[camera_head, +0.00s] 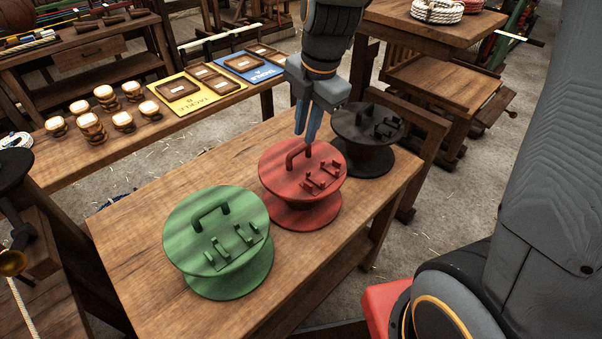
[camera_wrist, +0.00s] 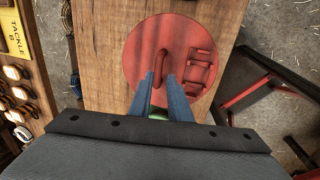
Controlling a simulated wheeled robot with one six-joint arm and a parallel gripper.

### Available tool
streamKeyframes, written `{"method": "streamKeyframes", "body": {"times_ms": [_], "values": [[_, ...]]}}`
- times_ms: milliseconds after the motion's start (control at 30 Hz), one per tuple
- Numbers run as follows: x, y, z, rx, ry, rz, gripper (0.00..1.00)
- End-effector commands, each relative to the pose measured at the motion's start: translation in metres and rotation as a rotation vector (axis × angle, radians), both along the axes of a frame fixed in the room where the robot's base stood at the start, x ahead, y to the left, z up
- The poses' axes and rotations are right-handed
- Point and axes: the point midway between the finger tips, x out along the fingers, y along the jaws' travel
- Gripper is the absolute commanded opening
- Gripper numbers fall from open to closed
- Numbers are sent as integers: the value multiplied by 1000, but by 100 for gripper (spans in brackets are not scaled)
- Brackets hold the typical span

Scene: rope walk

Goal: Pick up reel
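Three reels stand on the wooden bench: a green reel (camera_head: 188,234), a red reel (camera_head: 270,175) and a black reel (camera_head: 349,129). Each has an arched handle on its top disc. My gripper (camera_head: 306,138) points down over the red reel, close to its red handle (camera_head: 298,153). In the wrist view the red reel (camera_wrist: 142,50) is below, and the two blue fingers of my gripper (camera_wrist: 161,78) stand apart on either side of the handle (camera_wrist: 162,62). I cannot tell whether they touch it. The green reel is mostly hidden behind the gripper in the wrist view.
The black reel is close behind the red one. A long table (camera_head: 150,132) at the back left holds several small spools and yellow (camera_head: 195,101) and blue (camera_head: 238,66) boards with trays. A stepped wooden stand (camera_head: 450,80) is at the back right.

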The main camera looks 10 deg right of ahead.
Motion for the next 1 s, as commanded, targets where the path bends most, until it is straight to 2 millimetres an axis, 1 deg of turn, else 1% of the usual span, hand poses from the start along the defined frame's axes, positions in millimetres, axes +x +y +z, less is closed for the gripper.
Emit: {"method": "streamKeyframes", "body": {"times_ms": [100, 200, 433, 733, 833, 1000], "values": [[1, 5, -7, -3, 1, 25, 17], [2, 7, -18, -3, 2, 27, 17], [3, 12, -34, -3, 2, 27, 17], [7, 17, -67, -2, 1, 23, 17], [8, 18, -73, -2, 0, 21, 17], [9, 18, -75, -3, -2, 21, 17]]}}
